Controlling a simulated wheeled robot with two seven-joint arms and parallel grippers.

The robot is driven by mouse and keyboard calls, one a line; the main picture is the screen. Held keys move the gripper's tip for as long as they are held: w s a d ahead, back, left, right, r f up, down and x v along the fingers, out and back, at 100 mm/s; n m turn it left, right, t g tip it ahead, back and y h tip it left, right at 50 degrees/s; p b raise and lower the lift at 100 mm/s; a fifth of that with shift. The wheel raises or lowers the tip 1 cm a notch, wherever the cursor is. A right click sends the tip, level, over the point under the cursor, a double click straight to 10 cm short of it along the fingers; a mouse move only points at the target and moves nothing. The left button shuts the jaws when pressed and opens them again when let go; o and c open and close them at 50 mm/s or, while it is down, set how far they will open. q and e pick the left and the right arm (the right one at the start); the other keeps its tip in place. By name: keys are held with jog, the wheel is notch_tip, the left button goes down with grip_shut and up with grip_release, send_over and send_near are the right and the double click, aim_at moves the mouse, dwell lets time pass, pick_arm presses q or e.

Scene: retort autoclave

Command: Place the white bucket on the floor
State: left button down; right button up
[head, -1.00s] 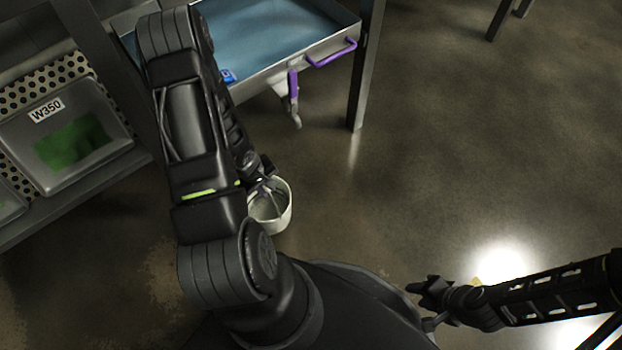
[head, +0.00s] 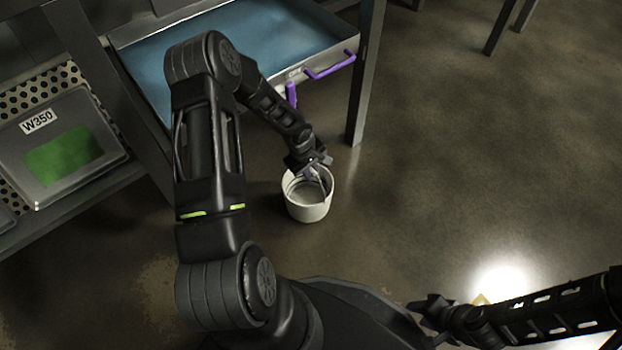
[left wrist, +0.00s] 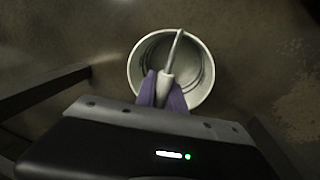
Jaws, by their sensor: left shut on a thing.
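The white bucket (head: 308,202) is upright below my left gripper (head: 316,172), in front of the blue-lined table. In the left wrist view the bucket (left wrist: 207,88) shows from above and looks empty. My left gripper (left wrist: 163,92) is shut on the bucket's handle, which crosses the opening. Whether the bucket's base touches the floor (head: 450,150) cannot be told. My right gripper (head: 425,308) is at the lower right, away from the bucket; its finger opening is too small and dark to judge.
A table with a blue top (head: 240,50) and a purple handle (head: 331,66) stands behind the bucket; its dark leg (head: 362,90) is right of it. A shelf at the left holds a W350 box (head: 62,148). The floor to the right is clear.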

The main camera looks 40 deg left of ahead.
pick_arm(q)
jog(key=shift+f+b, duration=0.95)
jog(key=shift+f, duration=0.75)
jog(key=shift+f, duration=0.25)
jog(key=c, duration=1.4)
grip_release()
jog(key=shift+r, duration=0.1)
notch_tip(320, 180, up, 12)
jog(key=s+p, duration=0.2)
jog(key=p, duration=0.2)
jog(key=shift+s+a+p, duration=0.15)
jog(key=shift+a+p, duration=0.2)
